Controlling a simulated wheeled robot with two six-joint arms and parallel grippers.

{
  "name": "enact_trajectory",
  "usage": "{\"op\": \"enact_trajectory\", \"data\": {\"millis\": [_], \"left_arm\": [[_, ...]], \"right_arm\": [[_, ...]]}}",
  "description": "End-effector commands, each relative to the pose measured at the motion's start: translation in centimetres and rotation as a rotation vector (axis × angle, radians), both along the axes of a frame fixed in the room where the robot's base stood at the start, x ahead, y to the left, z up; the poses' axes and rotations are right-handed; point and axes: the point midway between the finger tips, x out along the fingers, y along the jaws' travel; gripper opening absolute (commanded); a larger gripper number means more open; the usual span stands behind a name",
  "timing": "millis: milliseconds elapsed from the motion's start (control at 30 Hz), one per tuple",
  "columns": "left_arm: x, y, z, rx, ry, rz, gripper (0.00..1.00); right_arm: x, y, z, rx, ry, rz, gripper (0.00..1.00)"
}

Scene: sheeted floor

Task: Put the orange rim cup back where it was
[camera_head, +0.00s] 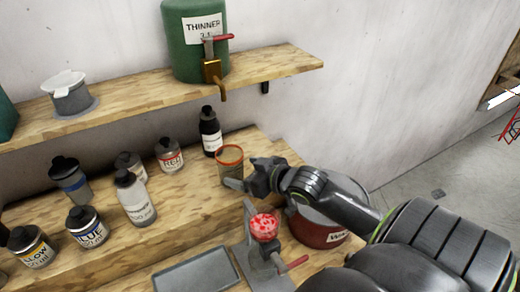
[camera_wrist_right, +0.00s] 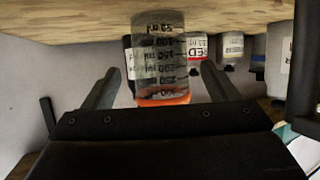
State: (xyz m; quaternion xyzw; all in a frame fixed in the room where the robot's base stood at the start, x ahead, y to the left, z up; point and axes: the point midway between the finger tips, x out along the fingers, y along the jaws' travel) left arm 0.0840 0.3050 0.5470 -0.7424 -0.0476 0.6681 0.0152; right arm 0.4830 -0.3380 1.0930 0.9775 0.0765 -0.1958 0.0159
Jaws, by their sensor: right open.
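The orange rim cup (camera_head: 230,160) is a clear cup with printed measuring marks. It stands upright on the raised wooden step, in front of a black bottle. My right gripper (camera_head: 243,174) is at the cup, reaching in from the right. In the right wrist view, which looks upside down, the cup (camera_wrist_right: 160,50) shows between the two spread fingers of my right gripper (camera_wrist_right: 160,74), its orange rim low in the picture. A gap shows on each side, so the jaws are open. My left gripper is not in view.
A black bottle (camera_head: 210,132) and the RED bottle (camera_head: 169,155) stand close behind and left of the cup. Several other bottles are further left. A green THINNER can (camera_head: 196,45) with a tap sits on the shelf above. A red pot (camera_head: 318,226) stands below my right arm.

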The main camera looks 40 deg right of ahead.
Motion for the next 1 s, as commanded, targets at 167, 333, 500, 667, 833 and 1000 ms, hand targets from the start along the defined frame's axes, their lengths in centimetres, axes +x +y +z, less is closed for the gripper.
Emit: {"op": "enact_trajectory", "data": {"millis": [167,333,500,667,833,1000], "left_arm": [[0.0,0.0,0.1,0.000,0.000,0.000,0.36],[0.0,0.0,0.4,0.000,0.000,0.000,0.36],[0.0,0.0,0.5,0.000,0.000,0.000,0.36],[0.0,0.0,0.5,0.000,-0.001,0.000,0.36],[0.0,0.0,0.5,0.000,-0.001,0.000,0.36],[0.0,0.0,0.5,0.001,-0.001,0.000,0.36]], "right_arm": [[-2.8,-0.4,1.1,-0.005,0.002,0.003,0.81],[-4.6,-0.8,2.0,-0.004,0.001,-0.001,0.81],[-5.4,-0.9,2.3,-0.001,0.000,0.000,0.81],[-5.5,-0.8,2.4,0.001,-0.001,0.001,0.81],[-5.5,-0.9,2.4,0.001,-0.001,0.001,0.81],[-5.5,-0.9,2.4,0.001,-0.001,0.001,0.81]]}}
